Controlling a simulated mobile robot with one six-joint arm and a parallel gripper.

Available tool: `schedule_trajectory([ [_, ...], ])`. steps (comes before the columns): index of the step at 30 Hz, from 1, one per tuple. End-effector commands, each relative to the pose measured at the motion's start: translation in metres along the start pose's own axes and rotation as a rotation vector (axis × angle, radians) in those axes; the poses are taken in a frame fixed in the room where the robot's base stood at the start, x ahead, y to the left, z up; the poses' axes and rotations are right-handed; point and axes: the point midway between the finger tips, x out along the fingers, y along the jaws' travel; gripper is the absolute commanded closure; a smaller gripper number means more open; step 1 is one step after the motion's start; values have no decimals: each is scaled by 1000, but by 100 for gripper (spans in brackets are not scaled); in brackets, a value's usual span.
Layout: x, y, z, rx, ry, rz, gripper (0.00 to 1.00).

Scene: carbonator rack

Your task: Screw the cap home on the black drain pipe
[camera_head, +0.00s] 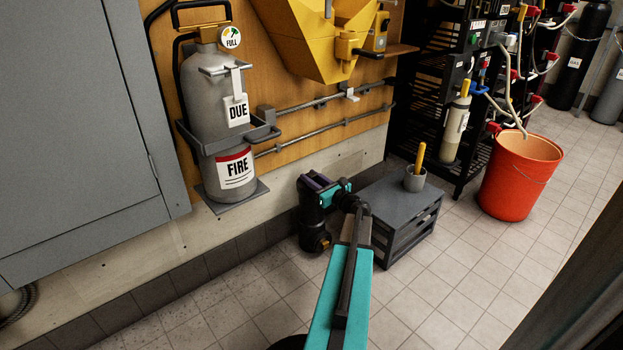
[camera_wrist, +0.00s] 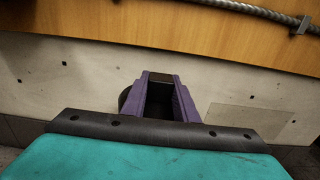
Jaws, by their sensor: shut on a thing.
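The black drain pipe (camera_head: 311,228) stands upright on the floor by the wall, with a brass-coloured fitting (camera_head: 320,243) low on its side. My gripper (camera_head: 316,184) is at the top of the pipe, its purple fingers pointing at the pipe's head. In the wrist view my gripper (camera_wrist: 160,78) shows two purple fingers shut on a dark thing, taken as the cap, mostly hidden between them. A rounded dark edge (camera_wrist: 125,97) shows beside the left finger; I cannot tell whether it is cap or pipe. The cap's seating on the pipe is hidden.
A grey slatted crate (camera_head: 400,205) stands right of the pipe, with a grey cup (camera_head: 415,180) holding a yellow-handled tool on top. A grey cylinder (camera_head: 208,100) hangs on the wall above left. An orange bucket (camera_head: 515,180) stands right. Floor in front is clear.

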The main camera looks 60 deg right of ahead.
Motion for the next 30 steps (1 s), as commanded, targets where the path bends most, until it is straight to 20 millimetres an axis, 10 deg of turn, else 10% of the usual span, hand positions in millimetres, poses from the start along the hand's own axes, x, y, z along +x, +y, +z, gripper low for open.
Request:
schedule_trajectory([
  [26, 0, 0, -8, 0, -1, 1, 97],
  [27, 0, 0, -8, 0, -1, 1, 72],
  [30, 0, 0, -8, 0, -1, 1, 55],
])
